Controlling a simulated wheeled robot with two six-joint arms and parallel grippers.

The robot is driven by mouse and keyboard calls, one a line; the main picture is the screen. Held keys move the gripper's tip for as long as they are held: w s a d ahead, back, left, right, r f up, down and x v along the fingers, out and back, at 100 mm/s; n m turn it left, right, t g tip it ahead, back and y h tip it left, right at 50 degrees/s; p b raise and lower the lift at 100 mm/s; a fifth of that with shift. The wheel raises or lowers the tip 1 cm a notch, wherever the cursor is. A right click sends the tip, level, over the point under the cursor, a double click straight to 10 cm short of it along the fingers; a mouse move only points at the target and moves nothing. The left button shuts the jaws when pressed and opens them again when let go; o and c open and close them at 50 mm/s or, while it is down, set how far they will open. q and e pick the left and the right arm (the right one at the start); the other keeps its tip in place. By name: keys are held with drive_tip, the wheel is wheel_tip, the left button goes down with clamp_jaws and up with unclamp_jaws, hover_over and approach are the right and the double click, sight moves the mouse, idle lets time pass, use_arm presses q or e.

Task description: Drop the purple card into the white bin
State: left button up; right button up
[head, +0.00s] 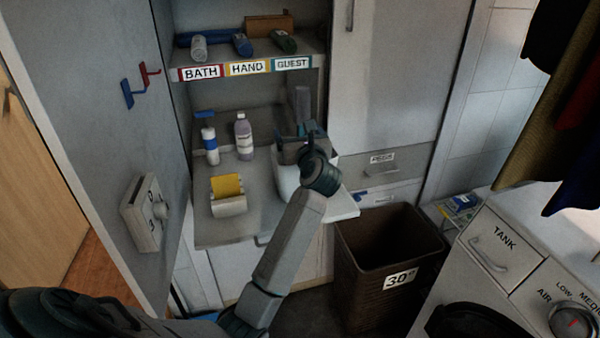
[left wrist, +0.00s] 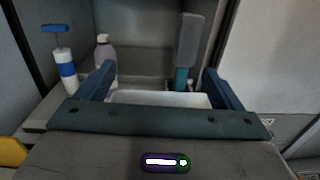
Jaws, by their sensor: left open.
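The white bin (head: 287,182) stands on the counter, partly hidden by my left gripper (head: 300,133) and wrist. In the left wrist view, its pale rim (left wrist: 155,99) shows between the two blue fingers of my left gripper (left wrist: 160,85). The left gripper is open, the fingers wide apart with nothing seen between them. It is at or above the bin; whether it touches the rim cannot be told. I see no purple card in either view, and the bin's inside is mostly hidden. My right gripper is not in view.
Left of the bin are a yellow sponge (head: 227,186) in a holder, a blue-topped pump bottle (head: 210,145) and a lilac bottle (head: 244,137). A grey brush (left wrist: 189,42) stands upright at the bin. A shelf (head: 322,70) is above; a brown basket (head: 390,265) is lower right.

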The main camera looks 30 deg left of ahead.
use_arm(q)
drive_tip(key=b+v, duration=0.2)
drive_tip(key=v, duration=0.9)
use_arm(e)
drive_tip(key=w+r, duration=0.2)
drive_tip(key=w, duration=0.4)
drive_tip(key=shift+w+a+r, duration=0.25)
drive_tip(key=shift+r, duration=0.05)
use_arm(q)
drive_tip(key=shift+a, duration=0.1)
